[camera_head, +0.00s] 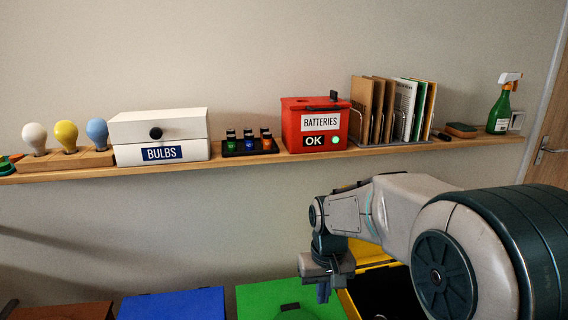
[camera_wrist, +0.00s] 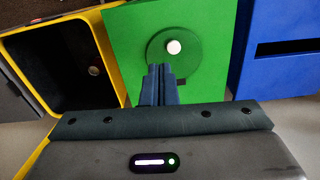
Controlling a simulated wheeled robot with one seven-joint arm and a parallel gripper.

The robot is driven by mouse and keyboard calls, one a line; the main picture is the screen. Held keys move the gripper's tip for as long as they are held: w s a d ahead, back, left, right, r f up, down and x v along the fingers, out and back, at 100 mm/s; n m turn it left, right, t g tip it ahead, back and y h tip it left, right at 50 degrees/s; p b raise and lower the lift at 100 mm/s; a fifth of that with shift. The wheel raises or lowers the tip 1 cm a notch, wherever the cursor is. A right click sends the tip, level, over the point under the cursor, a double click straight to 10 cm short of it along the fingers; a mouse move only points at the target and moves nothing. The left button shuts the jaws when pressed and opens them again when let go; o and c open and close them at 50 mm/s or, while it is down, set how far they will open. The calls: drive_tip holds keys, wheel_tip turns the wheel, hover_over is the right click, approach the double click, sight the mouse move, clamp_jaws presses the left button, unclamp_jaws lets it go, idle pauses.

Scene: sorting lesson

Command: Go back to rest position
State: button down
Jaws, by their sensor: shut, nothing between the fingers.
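My gripper (camera_head: 324,291) hangs low in front of the wall, below the shelf, over the row of bins. In the wrist view its two fingers (camera_wrist: 158,72) are pressed together with nothing between them. They point at the green bin lid (camera_wrist: 125,45), which has a round darker green disc with a white centre (camera_wrist: 173,47). The fingertips overlap the disc's lower left edge in that view; I cannot tell whether they touch it. The green lid also shows in the head view (camera_head: 265,296), left of my gripper.
A yellow-rimmed open bin (camera_wrist: 107,50) with a dark inside and a blue bin (camera_wrist: 275,75) flank the green one. The wall shelf (camera_head: 230,161) above holds a white BULBS box (camera_head: 160,128), a red BATTERIES box (camera_head: 291,130), light bulbs, folders and a spray bottle (camera_head: 499,113).

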drive_tip(key=s+d+r+m+t+p, duration=0.1)
drive_tip(key=s+d+r+p, duration=0.1)
drive_tip(key=s, duration=0.6)
drive_tip(key=s+d+r+m+t+p, duration=0.1)
drive_tip(key=s+d+r, duration=0.3)
drive_tip(key=s, duration=0.3)
drive_tip(key=shift+s+r+t+p, duration=0.3)
drive_tip(key=shift+s+r+p, duration=0.05)
drive_tip(key=shift+r, duration=0.55)
